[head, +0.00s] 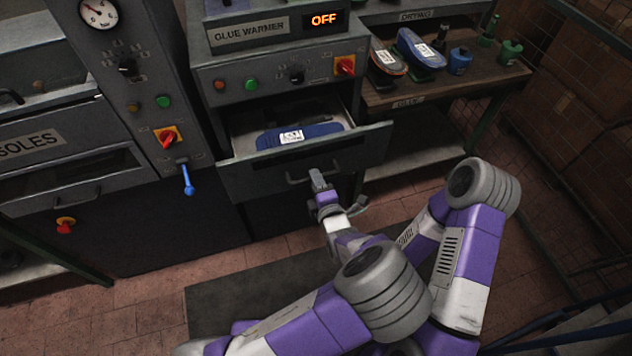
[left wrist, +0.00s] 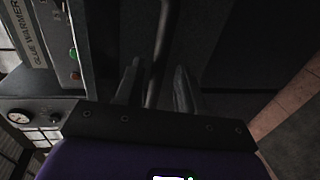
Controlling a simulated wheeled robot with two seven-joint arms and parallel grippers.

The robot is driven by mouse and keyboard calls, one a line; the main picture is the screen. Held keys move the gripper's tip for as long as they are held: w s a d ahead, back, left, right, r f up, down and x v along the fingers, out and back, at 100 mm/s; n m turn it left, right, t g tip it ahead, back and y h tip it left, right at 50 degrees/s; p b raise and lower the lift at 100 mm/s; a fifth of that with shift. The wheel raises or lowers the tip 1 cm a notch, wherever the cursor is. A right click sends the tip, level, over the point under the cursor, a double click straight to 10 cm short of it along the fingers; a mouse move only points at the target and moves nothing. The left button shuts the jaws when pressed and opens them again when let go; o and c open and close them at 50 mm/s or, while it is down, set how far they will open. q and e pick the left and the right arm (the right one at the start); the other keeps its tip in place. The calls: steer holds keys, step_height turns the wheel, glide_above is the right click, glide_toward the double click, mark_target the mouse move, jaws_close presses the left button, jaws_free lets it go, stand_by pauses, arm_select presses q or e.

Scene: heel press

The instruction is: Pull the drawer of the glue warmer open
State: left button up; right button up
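The glue warmer (head: 283,71) stands at the centre of the head view, its display reading OFF. Its drawer (head: 245,177) is pulled out, with its inside visible. A blue sole (head: 330,130) with a white label lies in it. The drawer handle (head: 293,180) is a dark bar on the front. My left gripper (head: 319,181) is at the right part of this handle. In the left wrist view, the fingers of my left gripper (left wrist: 158,88) stand apart on either side of the handle bar (left wrist: 162,45), with visible gaps. My right gripper is not visible.
A soles cabinet (head: 40,146) with a gauge and a blue lever (head: 187,178) stands at the left. A bench (head: 440,89) with shoes and bottles is at the right. Cardboard boxes (head: 570,120) stand at the far right. A dark mat (head: 235,300) lies on the tiled floor.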

arm_select(q)
steer(key=shift+w, duration=0.3)
steer(key=shift+s+f, duration=0.1)
jaws_close()
steer(key=s, duration=0.2)
steer(key=s+d, duration=0.1)
steer(key=s, duration=0.2)
steer(key=shift+d+f+b, duration=0.15)
steer(key=shift+d+b, duration=0.05)
steer(key=shift+b, duration=0.1)
steer(key=shift+w, duration=0.1)
